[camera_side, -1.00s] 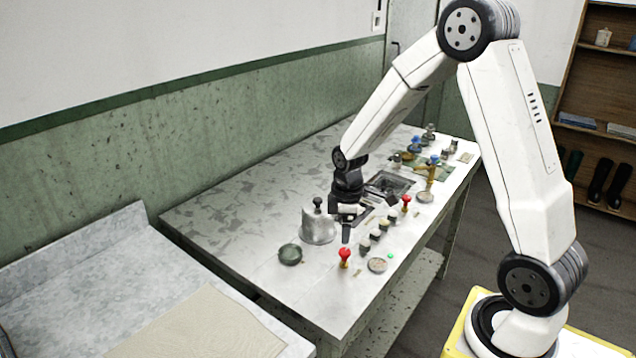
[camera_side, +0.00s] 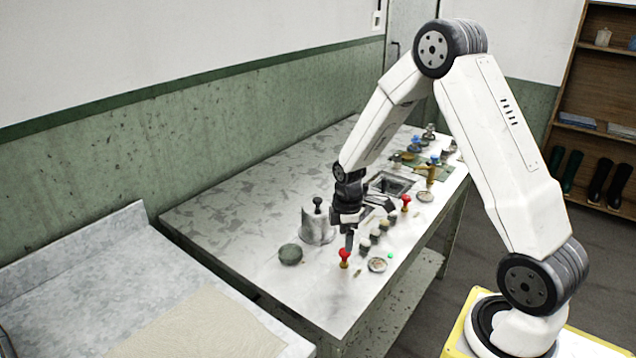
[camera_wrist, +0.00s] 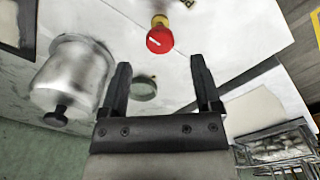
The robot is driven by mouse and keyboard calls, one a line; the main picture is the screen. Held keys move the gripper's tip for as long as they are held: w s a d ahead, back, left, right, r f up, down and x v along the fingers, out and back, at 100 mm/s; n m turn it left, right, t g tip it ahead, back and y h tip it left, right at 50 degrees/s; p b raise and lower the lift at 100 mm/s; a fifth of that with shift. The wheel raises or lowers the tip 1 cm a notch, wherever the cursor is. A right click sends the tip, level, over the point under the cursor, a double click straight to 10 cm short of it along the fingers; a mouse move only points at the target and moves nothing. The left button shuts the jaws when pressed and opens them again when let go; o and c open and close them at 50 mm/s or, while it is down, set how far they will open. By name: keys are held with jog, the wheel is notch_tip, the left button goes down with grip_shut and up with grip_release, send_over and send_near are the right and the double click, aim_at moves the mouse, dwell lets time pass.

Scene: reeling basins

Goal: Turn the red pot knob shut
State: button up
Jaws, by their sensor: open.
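A red knob on a yellow stem (camera_side: 344,257) stands near the front of the bench in the side view. In the wrist view its round red top (camera_wrist: 159,41) bears a white line and lies ahead of the fingertips, roughly centred between them. A second red knob (camera_side: 405,202) stands farther back. My gripper (camera_side: 349,245) is open and points down just above the nearer red knob. In the wrist view both fingers of my gripper (camera_wrist: 160,65) are apart with nothing held. I cannot tell from the side view whether a fingertip touches the knob.
A grey metal pot with a black top knob (camera_side: 316,229) stands close left of the gripper. A dark green round dish (camera_side: 290,254) and a small round dish (camera_side: 377,265) flank the knob. Several small jars (camera_side: 374,237) stand behind it. The bench's near left is clear.

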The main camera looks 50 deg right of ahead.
aim_at(345, 255)
jog(key=shift+f, duration=2.15)
jog(key=shift+c, duration=0.2)
grip_shut()
